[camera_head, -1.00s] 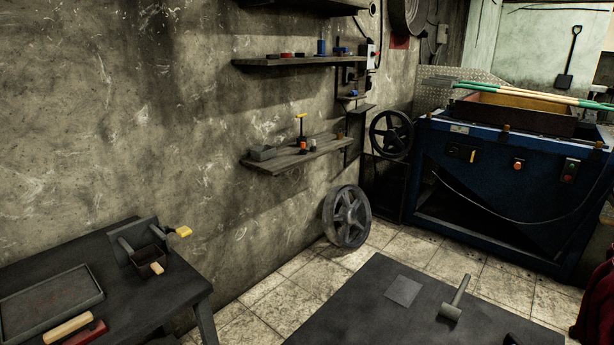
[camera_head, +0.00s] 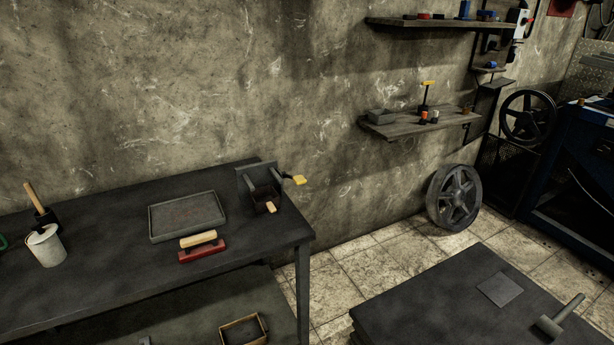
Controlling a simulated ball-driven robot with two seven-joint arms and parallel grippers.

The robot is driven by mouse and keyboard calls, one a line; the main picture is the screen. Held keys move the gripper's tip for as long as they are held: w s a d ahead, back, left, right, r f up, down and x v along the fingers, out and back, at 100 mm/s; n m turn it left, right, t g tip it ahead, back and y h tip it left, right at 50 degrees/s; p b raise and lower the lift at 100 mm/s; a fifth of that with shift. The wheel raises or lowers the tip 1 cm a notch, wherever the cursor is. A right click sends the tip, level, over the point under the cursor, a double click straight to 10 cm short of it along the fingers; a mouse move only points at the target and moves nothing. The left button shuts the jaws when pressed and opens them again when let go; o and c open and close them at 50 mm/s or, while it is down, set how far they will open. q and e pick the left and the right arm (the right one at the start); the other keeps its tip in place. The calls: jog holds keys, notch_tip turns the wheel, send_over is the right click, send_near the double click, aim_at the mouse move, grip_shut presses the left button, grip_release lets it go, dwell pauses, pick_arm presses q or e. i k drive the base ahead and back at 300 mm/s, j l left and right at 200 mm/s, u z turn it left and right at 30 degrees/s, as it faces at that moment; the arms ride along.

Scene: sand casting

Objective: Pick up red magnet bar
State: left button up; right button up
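A red bar (camera_head: 202,251) with a pale wooden piece (camera_head: 198,239) along its far side lies on the dark workbench (camera_head: 130,290) at the left. It is just in front of a grey rectangular tray (camera_head: 188,216). I cannot tell for certain whether this red bar is the magnet bar. Small red items (camera_head: 423,16) also sit on the upper wall shelf, too small to identify. Neither of my grippers shows in the view.
A dark metal fixture (camera_head: 262,190) with a yellow handle stands at the bench's right end. A white cup (camera_head: 46,246) is at the left. A lower dark table (camera_head: 450,305) holds a mallet (camera_head: 559,318). Tiled floor lies between the tables.

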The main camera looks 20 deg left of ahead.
aim_at(187, 255)
jog(key=u, duration=1.45)
